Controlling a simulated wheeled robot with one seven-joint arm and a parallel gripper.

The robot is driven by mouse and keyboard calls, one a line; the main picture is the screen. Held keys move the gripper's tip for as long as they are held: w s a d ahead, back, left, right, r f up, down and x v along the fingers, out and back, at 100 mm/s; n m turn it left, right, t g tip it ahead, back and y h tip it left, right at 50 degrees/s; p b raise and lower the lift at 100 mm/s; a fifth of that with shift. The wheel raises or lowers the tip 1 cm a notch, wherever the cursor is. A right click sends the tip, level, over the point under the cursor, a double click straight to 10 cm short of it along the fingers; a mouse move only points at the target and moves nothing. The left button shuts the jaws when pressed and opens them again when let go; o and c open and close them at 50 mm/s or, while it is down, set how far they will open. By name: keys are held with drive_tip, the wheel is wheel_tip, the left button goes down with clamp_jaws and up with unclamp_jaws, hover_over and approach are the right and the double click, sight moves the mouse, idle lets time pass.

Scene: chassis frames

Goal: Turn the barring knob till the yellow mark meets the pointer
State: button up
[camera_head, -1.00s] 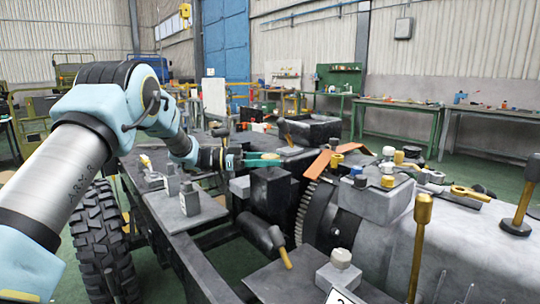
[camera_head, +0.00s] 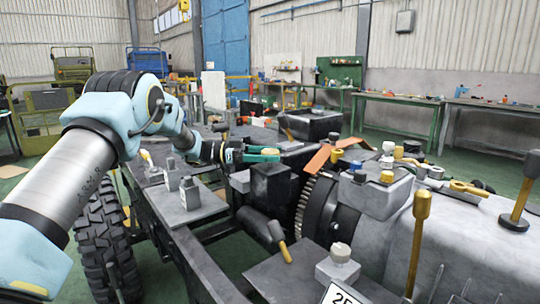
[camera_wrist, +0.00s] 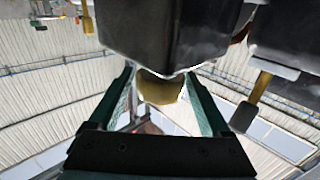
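My gripper (camera_head: 262,156) has green fingers and reaches in from the left, near the top of a dark block (camera_head: 271,188) beside the engine. In the wrist view my gripper (camera_wrist: 160,74) has its fingers apart. A rounded brass-yellow piece (camera_wrist: 160,90), possibly the knob, shows between them below a dark block (camera_wrist: 165,30). I see narrow gaps beside the piece and cannot tell any contact. A toothed ring (camera_head: 303,205) stands right of the block. I cannot make out the yellow mark or the pointer.
An orange-brown angled plate (camera_head: 318,158) sits above the ring. A grey housing (camera_head: 378,195) with yellow and dark caps is right of it. A brass-handled dark cylinder (camera_head: 262,230) lies in front. Grey blocks (camera_head: 190,194) stand on the frame at left.

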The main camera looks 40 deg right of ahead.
drive_tip(key=shift+o, duration=0.6)
drive_tip(key=b+v, duration=0.1)
drive_tip(key=v, duration=0.9)
drive_tip(key=shift+w+a+b, duration=0.25)
drive_tip(key=shift+w+b, duration=0.05)
drive_tip(key=shift+b, duration=0.05)
